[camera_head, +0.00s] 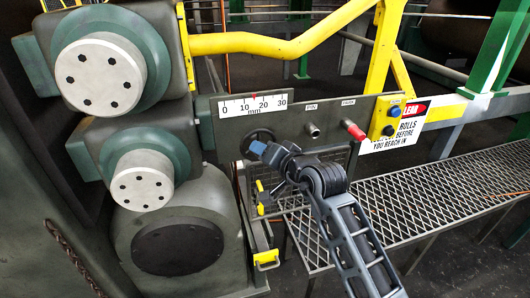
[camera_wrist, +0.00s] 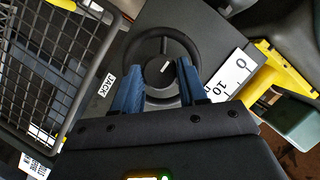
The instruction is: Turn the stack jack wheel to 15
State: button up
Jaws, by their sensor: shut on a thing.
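The stack jack wheel (camera_head: 249,136) is a dark round handwheel on the grey panel, partly hidden behind my gripper (camera_head: 259,149). In the wrist view the wheel (camera_wrist: 165,36) shows its rim, spokes and a hub with a white mark. My gripper (camera_wrist: 158,82) has its blue fingers on either side of the hub, over the wheel, and is shut on the wheel. The white mm scale (camera_head: 253,105) above the wheel runs from 0 to 30. Its red pointer (camera_head: 253,98) stands between 10 and 20, about midway. A JACK label (camera_wrist: 106,83) sits beside the wheel.
Right of the wheel are a dark knob (camera_head: 312,129), a red-tipped knob (camera_head: 354,130) and a yellow button box (camera_head: 386,118). Large rolls (camera_head: 103,74) stand at left. A yellow rail (camera_head: 285,46) crosses above. A mesh guard (camera_wrist: 40,72) is close to my gripper.

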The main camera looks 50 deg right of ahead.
jog(key=o, duration=1.1)
jog(key=shift+c, duration=0.2)
jog(key=shift+a, duration=0.1)
jog(key=b+v, duration=0.1)
jog(key=v, duration=0.6)
jog(key=shift+s, duration=0.35)
jog(key=shift+a, duration=0.1)
